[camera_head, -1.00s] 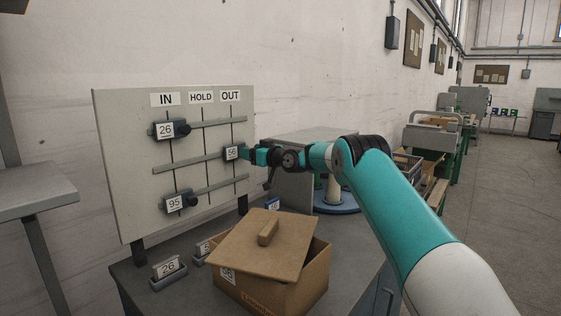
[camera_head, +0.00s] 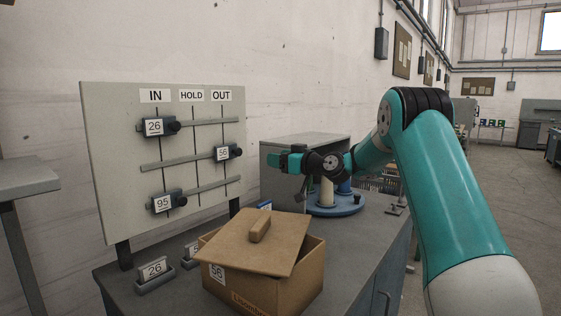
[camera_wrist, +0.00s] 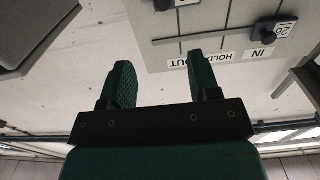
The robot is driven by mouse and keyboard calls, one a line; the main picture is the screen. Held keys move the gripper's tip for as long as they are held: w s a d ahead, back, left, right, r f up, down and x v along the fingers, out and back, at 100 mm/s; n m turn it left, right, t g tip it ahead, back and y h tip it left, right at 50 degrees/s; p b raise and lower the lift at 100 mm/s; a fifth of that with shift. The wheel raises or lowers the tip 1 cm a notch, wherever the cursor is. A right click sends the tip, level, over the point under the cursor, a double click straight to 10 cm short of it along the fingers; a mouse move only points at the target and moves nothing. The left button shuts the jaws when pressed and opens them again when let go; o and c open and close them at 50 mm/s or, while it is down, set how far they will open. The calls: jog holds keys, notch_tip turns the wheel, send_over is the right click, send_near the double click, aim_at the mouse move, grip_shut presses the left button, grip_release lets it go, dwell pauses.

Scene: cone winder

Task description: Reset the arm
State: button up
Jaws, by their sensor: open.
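My gripper (camera_head: 284,162) is open and empty, to the right of the board (camera_head: 112,205) and apart from it. In the wrist view its two green fingers (camera_wrist: 158,82) are spread with nothing between them. The board has columns labelled IN, HOLD and OUT and sliding markers on rails. Marker 26 (camera_head: 154,127) and marker 95 (camera_head: 161,203) are under IN. Marker 56 (camera_head: 222,153) is under OUT. In the wrist view the board appears upside down, with marker 26 (camera_wrist: 283,30) at the right edge.
A cardboard box (camera_head: 275,292) with a tilted lid (camera_head: 255,243) stands on the dark bench (camera_head: 362,246). Tag holders, one reading 26 (camera_head: 154,271), sit left of it. A blue round base with a pale post (camera_head: 327,192) and a grey cabinet (camera_head: 305,144) are behind my gripper.

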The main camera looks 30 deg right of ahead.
jog(key=shift+a, duration=0.1)
dwell(0.3)
jog(key=s+a+n+g+y+p, duration=0.1)
jog(key=s+a+g, duration=0.5)
jog(key=a, duration=0.7)
jog(key=s+a+n+g+y+p, duration=0.1)
jog(key=s+a+n+g, duration=0.15)
jog(key=s+a, duration=0.85)
jog(key=s+a+f+g+h, duration=0.1)
jog(key=s+a+g, duration=0.1)
jog(key=s, duration=0.7)
jog(key=s+a+f+g+h+p, duration=0.1)
jog(key=s+a+f+g, duration=0.1)
jog(key=s, duration=0.7)
jog(key=s+a+f+g+h+p, duration=0.1)
jog(key=s+a+g, duration=0.2)
jog(key=s, duration=0.6)
jog(key=shift+f+g, duration=0.3)
jog(key=shift+g, duration=0.55)
jog(key=shift+w, duration=0.1)
